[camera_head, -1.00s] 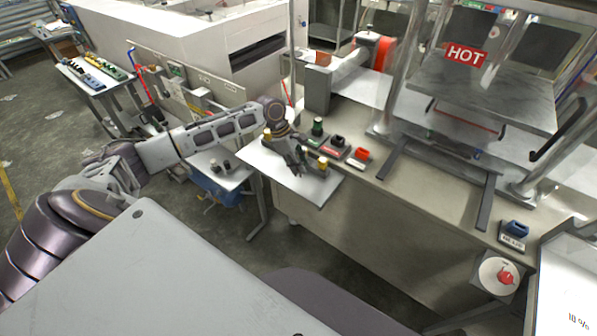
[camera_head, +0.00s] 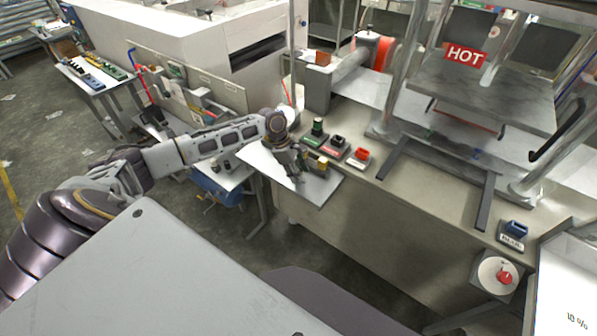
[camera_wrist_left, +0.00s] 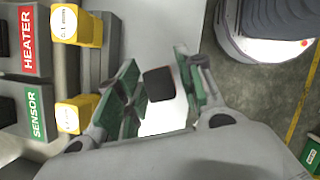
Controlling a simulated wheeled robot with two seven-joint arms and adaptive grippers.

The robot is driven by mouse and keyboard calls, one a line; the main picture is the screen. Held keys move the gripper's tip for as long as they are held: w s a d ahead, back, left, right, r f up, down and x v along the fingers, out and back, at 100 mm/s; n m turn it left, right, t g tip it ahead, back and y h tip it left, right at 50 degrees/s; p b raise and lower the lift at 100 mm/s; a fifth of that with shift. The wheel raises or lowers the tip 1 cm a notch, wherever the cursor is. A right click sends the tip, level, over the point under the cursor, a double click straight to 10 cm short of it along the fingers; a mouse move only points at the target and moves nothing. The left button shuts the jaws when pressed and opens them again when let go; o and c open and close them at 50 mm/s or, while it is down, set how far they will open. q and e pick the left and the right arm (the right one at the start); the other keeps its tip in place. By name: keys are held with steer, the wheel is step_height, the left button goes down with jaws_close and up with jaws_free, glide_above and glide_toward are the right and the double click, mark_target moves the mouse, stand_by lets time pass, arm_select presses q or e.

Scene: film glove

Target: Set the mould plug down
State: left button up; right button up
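The mould plug seems to be the small dark block with a brownish edge (camera_wrist_left: 158,84), between the fingers of my left gripper (camera_wrist_left: 160,92) in the left wrist view. It appears to lie on a white surface. The green-padded fingers stand apart, with narrow gaps on both sides of the block. In the head view my left gripper (camera_head: 294,170) is low over the white side shelf (camera_head: 318,190); the block cannot be made out there. My right gripper is not in view.
A grey gauge fixture with yellow blocks (camera_wrist_left: 78,24) stands close left of the fingers; its yellow part (camera_head: 316,163) shows in the head view. The hot press (camera_head: 485,90) stands behind right.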

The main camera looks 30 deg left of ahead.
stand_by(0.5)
arm_select(q)
steer(key=v, duration=1.2)
steer(key=shift+r+b, duration=0.1)
steer(key=shift+b, duration=0.25)
